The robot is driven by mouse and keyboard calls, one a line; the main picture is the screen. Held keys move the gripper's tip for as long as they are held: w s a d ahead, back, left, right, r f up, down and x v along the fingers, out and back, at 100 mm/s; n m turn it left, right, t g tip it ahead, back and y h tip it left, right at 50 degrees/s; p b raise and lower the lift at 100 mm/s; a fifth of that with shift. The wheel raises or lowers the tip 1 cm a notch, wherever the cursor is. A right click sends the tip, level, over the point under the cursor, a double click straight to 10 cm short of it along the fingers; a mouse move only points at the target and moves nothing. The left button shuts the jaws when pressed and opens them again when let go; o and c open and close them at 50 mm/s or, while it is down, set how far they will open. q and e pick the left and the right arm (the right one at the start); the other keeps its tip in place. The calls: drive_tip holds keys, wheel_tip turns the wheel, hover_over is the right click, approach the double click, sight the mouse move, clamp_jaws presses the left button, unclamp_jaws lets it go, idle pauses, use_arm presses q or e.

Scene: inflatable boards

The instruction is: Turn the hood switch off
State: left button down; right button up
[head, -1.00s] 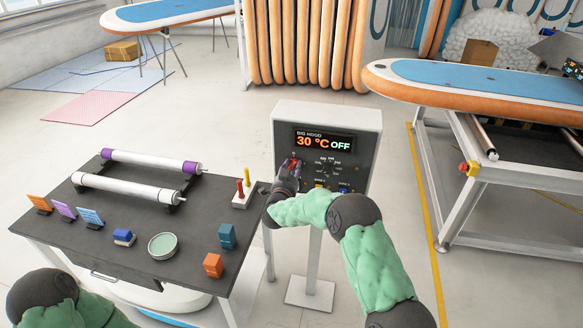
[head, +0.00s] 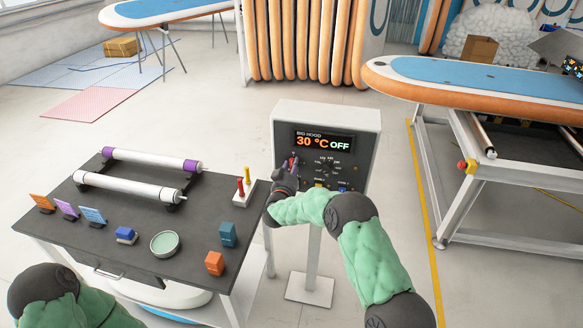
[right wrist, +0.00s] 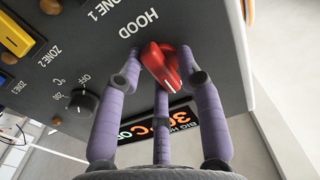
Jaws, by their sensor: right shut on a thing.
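The hood control panel (head: 352,150) stands on a white post, and its display (head: 323,142) reads "BIG HOOD 30 °C OFF". In the right wrist view the red hood switch (right wrist: 160,66) sits beside the word HOOD, between the purple fingers of my right gripper (right wrist: 163,80). The fingers are closed around the switch, with the third finger below it. In the head view my right gripper (head: 284,178) is at the left side of the panel and hides the switch for the most part. My left gripper is out of view; only my left arm shows at the lower left.
A black knob (right wrist: 82,101) and a yellow switch (right wrist: 18,34) are on the panel near my fingers. A dark table (head: 130,215) with rollers, a green dish (head: 164,244) and small blocks stands left of the panel. An orange-edged board (head: 480,85) lies on a frame at right.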

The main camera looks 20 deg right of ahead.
drive_tip(key=shift+s+d+f, duration=0.15)
drive_tip(key=shift+f, duration=0.35)
drive_tip(key=o, duration=0.9)
drive_tip(key=shift+d+r, duration=0.1)
drive_tip(key=shift+r, duration=0.25)
drive_tip(key=v, duration=1.2)
drive_tip(key=shift+f, duration=0.1)
